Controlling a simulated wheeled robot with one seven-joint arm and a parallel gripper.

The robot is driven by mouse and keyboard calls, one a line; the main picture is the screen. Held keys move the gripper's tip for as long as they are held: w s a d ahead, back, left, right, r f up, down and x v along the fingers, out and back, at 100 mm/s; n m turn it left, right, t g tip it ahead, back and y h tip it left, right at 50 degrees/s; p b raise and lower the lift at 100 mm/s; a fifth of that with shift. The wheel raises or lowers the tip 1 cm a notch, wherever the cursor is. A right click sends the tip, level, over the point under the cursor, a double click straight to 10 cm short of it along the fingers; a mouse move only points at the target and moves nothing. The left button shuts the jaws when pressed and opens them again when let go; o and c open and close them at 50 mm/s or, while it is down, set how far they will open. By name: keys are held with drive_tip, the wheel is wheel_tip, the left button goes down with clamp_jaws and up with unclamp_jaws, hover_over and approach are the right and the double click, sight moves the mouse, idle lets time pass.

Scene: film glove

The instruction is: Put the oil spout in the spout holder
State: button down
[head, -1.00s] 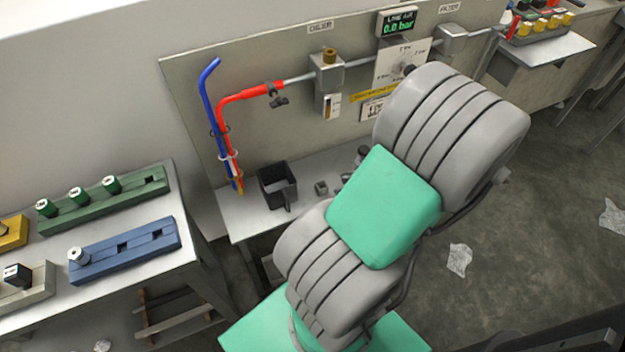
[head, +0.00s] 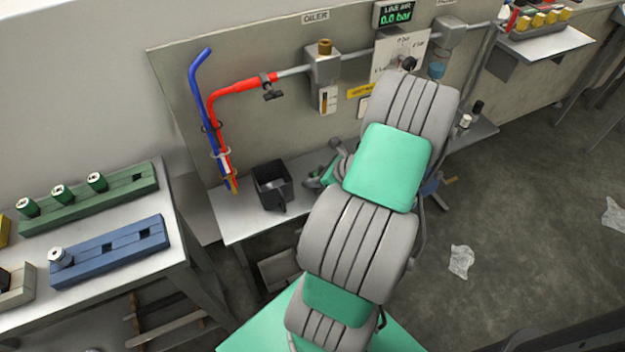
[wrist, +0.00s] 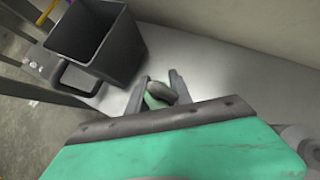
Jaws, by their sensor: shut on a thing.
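My gripper (head: 318,178) is low over the bench, just right of the black bin, mostly behind my arm in the head view. In the wrist view its two dark fingers (wrist: 158,79) stand on both sides of a small rounded grey piece (wrist: 162,92) and are shut on it. Green shows beside this piece. It is small and partly covered, so I cannot tell whether it is the oil spout. I cannot make out the spout holder with certainty in either view.
The open black bin (head: 257,178) with a handle stands close by; it also shows in the wrist view (wrist: 115,60). Red and blue hoses (head: 213,130) hang left of it. The oiler (head: 324,65) is on the back panel. Green (head: 118,190) and blue (head: 130,247) racks lie left.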

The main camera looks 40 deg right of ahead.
drive_tip(key=c, duration=1.1)
unclamp_jaws()
drive_tip(key=shift+c, duration=0.2)
drive_tip(key=p+v, duration=0.3)
drive_tip(key=v, duration=0.9)
drive_tip(key=w+a+r+n+g, duration=0.3)
drive_tip(key=a+n, duration=0.6)
drive_tip(key=w+a+r+n+g, duration=0.2)
drive_tip(key=w+a+r+n, duration=0.1)
drive_tip(key=a+n, duration=0.55)
drive_tip(key=s+a+r+n+h, duration=0.1)
drive_tip(key=s+a+r+n, duration=0.1)
drive_tip(key=a+n, duration=0.4)
drive_tip(key=s+a+r+n+g+h, duration=0.1)
drive_tip(key=s+a+r+n, duration=0.2)
drive_tip(key=a+n, duration=0.3)
drive_tip(key=n, duration=0.3)
drive_tip(key=shift+s+r+h, duration=0.2)
drive_tip(key=shift+r+h, duration=0.05)
drive_tip(key=shift+h, duration=0.05)
